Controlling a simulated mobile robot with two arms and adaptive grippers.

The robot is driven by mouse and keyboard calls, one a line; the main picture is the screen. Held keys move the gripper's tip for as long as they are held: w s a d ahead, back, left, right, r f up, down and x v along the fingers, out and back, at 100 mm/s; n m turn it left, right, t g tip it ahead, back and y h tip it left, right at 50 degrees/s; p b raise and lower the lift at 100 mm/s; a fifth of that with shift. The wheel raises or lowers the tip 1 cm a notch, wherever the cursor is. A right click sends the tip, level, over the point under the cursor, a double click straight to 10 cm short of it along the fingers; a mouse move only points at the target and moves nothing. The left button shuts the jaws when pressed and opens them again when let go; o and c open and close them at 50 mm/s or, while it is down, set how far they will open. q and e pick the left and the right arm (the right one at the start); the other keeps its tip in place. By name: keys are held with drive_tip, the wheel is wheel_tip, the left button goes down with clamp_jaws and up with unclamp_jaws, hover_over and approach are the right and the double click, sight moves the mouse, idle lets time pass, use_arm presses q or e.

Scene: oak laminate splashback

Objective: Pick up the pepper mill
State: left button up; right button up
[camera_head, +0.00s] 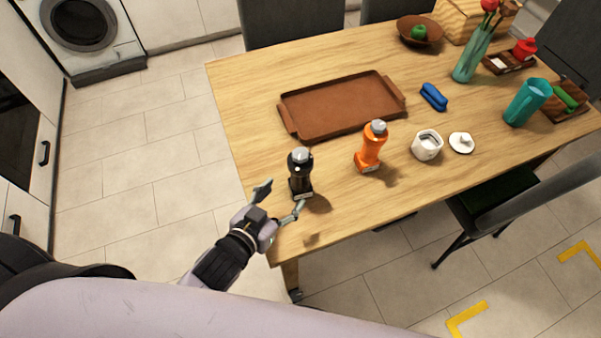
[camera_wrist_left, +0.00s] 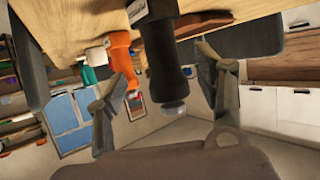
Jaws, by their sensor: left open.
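A black pepper mill (camera_head: 301,174) with a silver knob stands upright near the left end of the wooden table (camera_head: 235,105). An orange mill (camera_head: 370,149) of similar shape stands to its right. My left gripper (camera_head: 282,197) is open at the table's left edge, just left of the black mill, with its fingers pointing towards it. In the left wrist view, which is upside down, the black mill (camera_wrist_left: 165,65) shows between the spread fingers (camera_wrist_left: 163,88). I cannot tell whether a finger touches it. The orange mill (camera_wrist_left: 121,55) shows beside the left finger there. My right gripper is not in view.
A brown tray (camera_head: 340,106) lies behind the mills. A white sugar pot (camera_head: 427,146), its lid (camera_head: 461,143), a blue object (camera_head: 433,97) and a teal pitcher (camera_head: 527,102) stand further right. A black chair (camera_head: 520,195) is at the near right side.

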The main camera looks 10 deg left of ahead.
sight(296, 181)
use_arm(q)
drive_tip(key=x, duration=0.3)
drive_tip(key=shift+w, duration=0.25)
drive_tip(key=shift+w+d+f, duration=0.2)
drive_tip(key=shift+w+f, duration=0.1)
drive_tip(key=shift+w, duration=0.1)
drive_tip(key=shift+w+p, duration=0.35)
drive_tip(key=p+x, duration=0.1)
drive_tip(key=x, duration=0.2)
drive_tip(key=shift+w+d, duration=0.15)
drive_tip(key=shift+w, duration=0.25)
drive_tip(key=shift+w+d+f, duration=0.1)
drive_tip(key=shift+w+f, duration=0.1)
drive_tip(key=shift+w, duration=0.1)
drive_tip(key=shift+c, duration=0.6)
drive_tip(key=c, duration=1.2)
drive_tip(key=shift+c, duration=0.5)
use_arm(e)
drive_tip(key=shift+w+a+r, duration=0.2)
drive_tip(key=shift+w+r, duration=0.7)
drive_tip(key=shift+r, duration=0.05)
